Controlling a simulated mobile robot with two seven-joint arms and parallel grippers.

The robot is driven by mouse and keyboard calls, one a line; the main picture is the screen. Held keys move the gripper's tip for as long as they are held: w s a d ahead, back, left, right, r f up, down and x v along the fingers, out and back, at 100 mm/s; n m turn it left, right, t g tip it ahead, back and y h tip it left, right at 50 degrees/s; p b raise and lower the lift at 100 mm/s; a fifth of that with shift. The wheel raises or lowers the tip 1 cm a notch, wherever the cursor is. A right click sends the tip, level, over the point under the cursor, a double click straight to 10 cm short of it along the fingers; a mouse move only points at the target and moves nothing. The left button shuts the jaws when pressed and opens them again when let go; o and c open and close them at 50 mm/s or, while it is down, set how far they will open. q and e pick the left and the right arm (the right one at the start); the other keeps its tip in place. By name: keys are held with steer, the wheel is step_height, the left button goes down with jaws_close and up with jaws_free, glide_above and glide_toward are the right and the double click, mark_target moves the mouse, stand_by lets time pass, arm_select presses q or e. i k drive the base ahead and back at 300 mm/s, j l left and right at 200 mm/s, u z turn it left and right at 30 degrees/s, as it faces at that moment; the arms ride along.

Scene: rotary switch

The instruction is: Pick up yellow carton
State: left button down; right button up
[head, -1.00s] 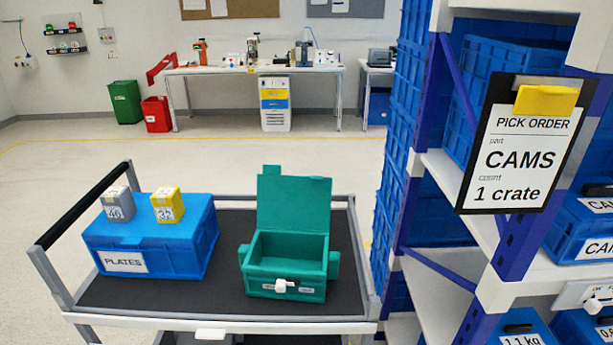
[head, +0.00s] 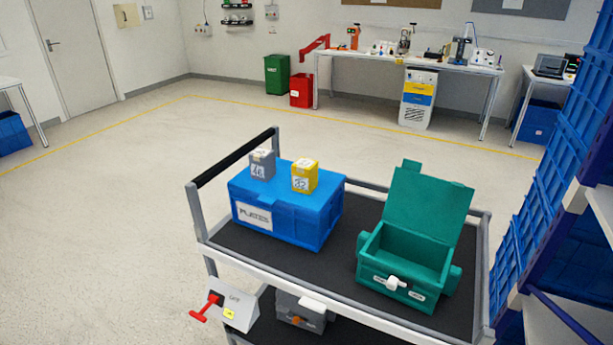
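The yellow carton (head: 304,177) stands upright on the lid of the blue PLATES crate (head: 278,215), with a white label reading 32 on its front. A grey carton (head: 262,164) with a label reading 46 or similar stands to its left on the same lid, a small gap apart. The crate sits on the left part of the cart's dark top (head: 345,262). Neither of my grippers shows in the head view.
A green box (head: 410,255) with its lid raised and a white front knob stands on the cart's right. The cart's black handle (head: 235,157) is at its left end. Below are a grey unit with a red lever (head: 228,304) and another grey box (head: 300,310). Blue shelving (head: 550,170) is at right.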

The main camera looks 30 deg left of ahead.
mark_target(305, 170)
steer(key=j, duration=0.35)
steer(key=i+j, duration=0.1)
steer(key=j, duration=0.2)
steer(key=i+j+z, duration=0.1)
steer(key=j+z, duration=0.15)
steer(key=j, duration=0.6)
